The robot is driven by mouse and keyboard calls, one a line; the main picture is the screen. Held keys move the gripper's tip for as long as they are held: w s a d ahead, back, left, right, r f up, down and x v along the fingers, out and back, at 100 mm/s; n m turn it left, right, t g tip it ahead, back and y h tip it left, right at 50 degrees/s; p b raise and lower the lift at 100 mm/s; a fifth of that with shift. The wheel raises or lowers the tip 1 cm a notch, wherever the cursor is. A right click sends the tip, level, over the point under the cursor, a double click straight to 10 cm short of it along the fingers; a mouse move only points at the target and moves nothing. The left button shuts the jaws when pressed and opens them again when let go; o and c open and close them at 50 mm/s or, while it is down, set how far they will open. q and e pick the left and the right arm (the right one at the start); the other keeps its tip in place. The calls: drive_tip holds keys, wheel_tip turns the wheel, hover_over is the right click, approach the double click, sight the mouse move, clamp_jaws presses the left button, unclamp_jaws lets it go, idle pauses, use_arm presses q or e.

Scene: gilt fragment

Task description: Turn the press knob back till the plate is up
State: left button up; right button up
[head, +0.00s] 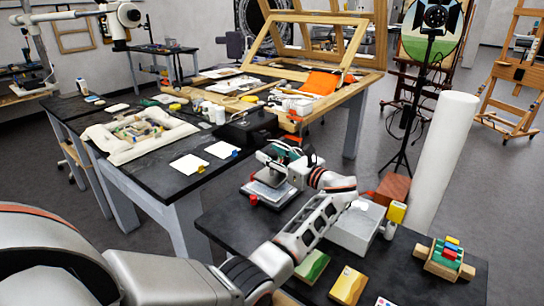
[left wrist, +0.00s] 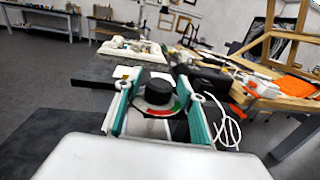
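The press (head: 266,192) stands on the dark near table in the head view, with a grey plate low over its base. My left gripper (head: 277,154) is at the top of the press and hides the knob there. In the left wrist view the black round press knob (left wrist: 158,91) sits on a dial with red and green marks. The two teal fingers of my left gripper (left wrist: 160,105) stand on either side of the knob, open, with a visible gap at each side. The plate is hidden in the left wrist view. My right gripper is not in view.
A grey bin (head: 356,228), a yellow-topped stand (head: 396,213) and a block rack (head: 444,258) stand to the right. A black box (head: 246,128) is behind the press. A white cable (left wrist: 228,122) loops beside the right finger.

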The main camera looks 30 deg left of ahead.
sight(276, 157)
use_arm(q)
drive_tip(key=shift+f, duration=0.15)
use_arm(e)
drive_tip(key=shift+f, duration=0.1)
use_arm(q)
drive_tip(key=shift+v, duration=3.75)
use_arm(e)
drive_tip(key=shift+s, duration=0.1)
